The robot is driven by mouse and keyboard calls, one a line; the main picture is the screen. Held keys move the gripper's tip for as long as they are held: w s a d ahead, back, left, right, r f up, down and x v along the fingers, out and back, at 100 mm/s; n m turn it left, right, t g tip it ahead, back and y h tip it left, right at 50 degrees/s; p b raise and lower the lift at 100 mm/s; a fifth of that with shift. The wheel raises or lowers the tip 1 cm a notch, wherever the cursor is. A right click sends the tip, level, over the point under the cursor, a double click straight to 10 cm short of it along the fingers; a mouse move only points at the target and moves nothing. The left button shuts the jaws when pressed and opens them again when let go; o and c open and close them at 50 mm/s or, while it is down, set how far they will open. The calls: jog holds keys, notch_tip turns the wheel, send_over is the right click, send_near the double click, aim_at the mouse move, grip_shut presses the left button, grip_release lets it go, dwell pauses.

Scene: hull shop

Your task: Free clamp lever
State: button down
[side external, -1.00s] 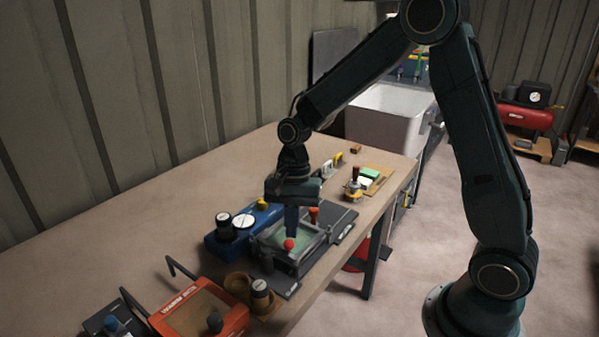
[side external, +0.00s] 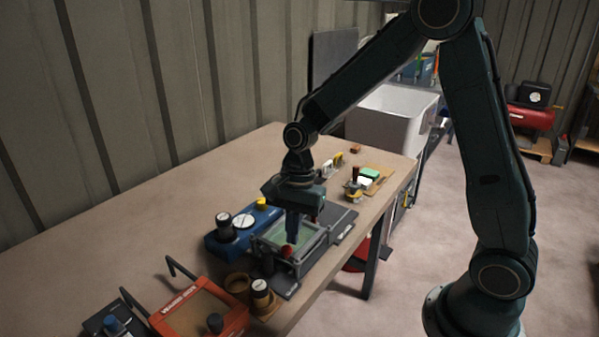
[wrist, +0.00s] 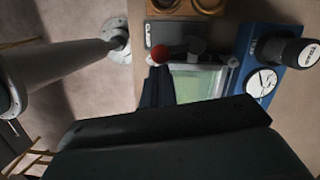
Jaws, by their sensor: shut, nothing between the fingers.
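The clamp fixture (side external: 283,286) is a dark grey base with a grey frame around a pale green panel (side external: 278,234). The panel also shows in the wrist view (wrist: 205,84). The clamp lever's red ball knob (side external: 286,252) stands at the near side of the frame, partly hidden by my fingers in the side view. The red knob is clear in the wrist view (wrist: 162,54), just beyond my fingertips. My gripper (side external: 292,240) points down over the fixture, shut and empty, right beside the knob. I cannot tell whether it touches the knob.
A blue gauge unit (side external: 222,240) stands behind the fixture. An orange-red case (side external: 200,312) and brown round holders (side external: 238,284) stand at the near left. Small tools on a wooden board (side external: 377,182) lie farther right. The back left of the bench (side external: 110,225) is bare.

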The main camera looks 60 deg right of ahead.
jog(key=shift+d, duration=0.15)
jog(key=d+r, duration=0.5)
jog(key=r, duration=0.6)
jog(key=shift+w+d, duration=0.25)
jog(key=shift+w, duration=0.2)
jog(key=shift+r, duration=0.1)
jog(key=s+a+r+n+t+h, duration=0.1)
jog(key=s+r+n+t, duration=0.2)
jog(key=s+n, duration=0.4)
jog(key=s+a+r+n+t+h, duration=0.1)
jog(key=s+r+n+t, duration=0.2)
jog(key=s+n, duration=0.5)
jog(key=s, duration=0.4)
jog(key=shift+s, duration=0.35)
